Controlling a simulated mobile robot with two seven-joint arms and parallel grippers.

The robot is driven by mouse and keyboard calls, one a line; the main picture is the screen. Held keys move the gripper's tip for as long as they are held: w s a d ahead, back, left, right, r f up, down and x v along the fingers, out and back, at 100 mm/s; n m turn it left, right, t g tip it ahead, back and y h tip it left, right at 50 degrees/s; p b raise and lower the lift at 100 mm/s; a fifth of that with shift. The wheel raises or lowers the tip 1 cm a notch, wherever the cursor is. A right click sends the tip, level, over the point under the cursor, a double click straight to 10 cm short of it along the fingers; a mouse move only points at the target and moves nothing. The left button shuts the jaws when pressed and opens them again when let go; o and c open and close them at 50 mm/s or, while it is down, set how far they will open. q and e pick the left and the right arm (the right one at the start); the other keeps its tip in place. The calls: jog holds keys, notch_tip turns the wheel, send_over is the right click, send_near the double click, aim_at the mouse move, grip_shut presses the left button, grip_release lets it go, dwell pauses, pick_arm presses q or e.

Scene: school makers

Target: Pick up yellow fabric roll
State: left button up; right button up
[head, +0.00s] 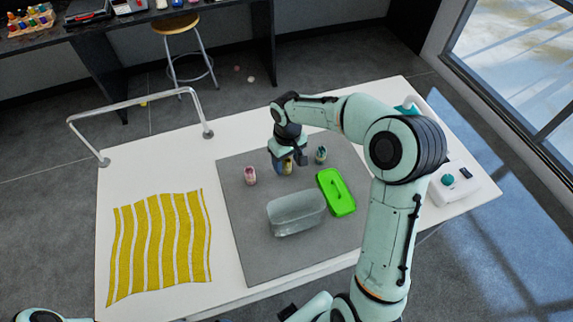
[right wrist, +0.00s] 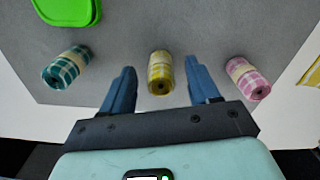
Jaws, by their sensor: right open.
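The yellow fabric roll (right wrist: 160,75) lies between the two open fingers of my right gripper (right wrist: 160,90) in the right wrist view, with a gap on both sides. In the head view the yellow roll (head: 287,166) is partly hidden by my right gripper (head: 287,160), which is above and around it on the grey mat (head: 240,230). My left gripper is not in view; only a bit of that arm shows at the bottom left.
A clear bin (head: 296,213) and a green lid (head: 337,192) are on the mat in front of the rolls. A yellow striped cloth (head: 160,245) lies flat at left. A metal rail (head: 135,103) stands at the back left, and a white machine (head: 455,182) at right.

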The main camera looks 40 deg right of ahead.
notch_tip(320, 180, down, 2)
jog(key=shift+w, duration=0.1)
jog(key=shift+c, duration=0.3)
jog(key=c, duration=1)
jog(key=shift+c, duration=0.2)
